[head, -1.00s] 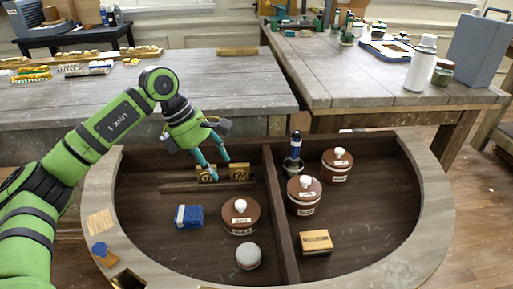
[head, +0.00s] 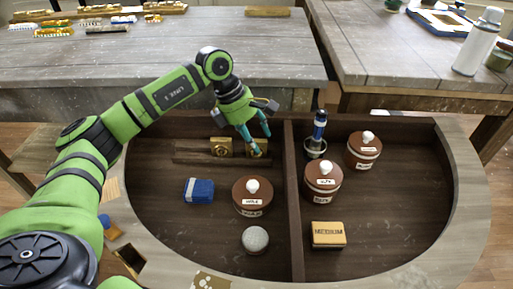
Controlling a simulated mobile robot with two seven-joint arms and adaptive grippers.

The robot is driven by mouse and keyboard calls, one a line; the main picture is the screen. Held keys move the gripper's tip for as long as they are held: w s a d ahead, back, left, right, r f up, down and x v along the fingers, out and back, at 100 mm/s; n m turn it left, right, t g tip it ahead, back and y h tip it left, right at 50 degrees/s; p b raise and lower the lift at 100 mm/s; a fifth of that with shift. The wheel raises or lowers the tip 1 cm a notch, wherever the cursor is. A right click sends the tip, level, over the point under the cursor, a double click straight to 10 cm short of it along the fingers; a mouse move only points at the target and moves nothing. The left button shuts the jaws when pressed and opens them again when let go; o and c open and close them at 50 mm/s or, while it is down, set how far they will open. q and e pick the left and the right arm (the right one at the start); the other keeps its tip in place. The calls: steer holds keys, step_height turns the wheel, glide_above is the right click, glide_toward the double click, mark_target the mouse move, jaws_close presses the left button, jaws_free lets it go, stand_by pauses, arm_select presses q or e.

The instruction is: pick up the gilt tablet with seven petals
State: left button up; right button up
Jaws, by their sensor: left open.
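Two small gilt tablets stand side by side on a dark wooden ledge (head: 190,155) at the back of the console's left compartment. The left gilt tablet (head: 221,147) shows a round motif; its petals are too small to count. The right gilt tablet (head: 258,150) is partly covered by my left gripper (head: 260,144), so its pattern cannot be read. My left gripper points down with its teal fingers apart, one in front of the right tablet and one at its right side. I cannot tell whether they touch it. My right gripper is not in view.
A dark divider (head: 294,215) stands just right of the gripper. In front are a blue block (head: 199,190), a lidded brown jar (head: 252,196) and a grey round object (head: 255,239). Beyond the divider are two brown jars, a blue-topped tool (head: 319,130) and a labelled block (head: 328,234).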

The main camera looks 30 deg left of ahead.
arm_select(q)
jaws_close()
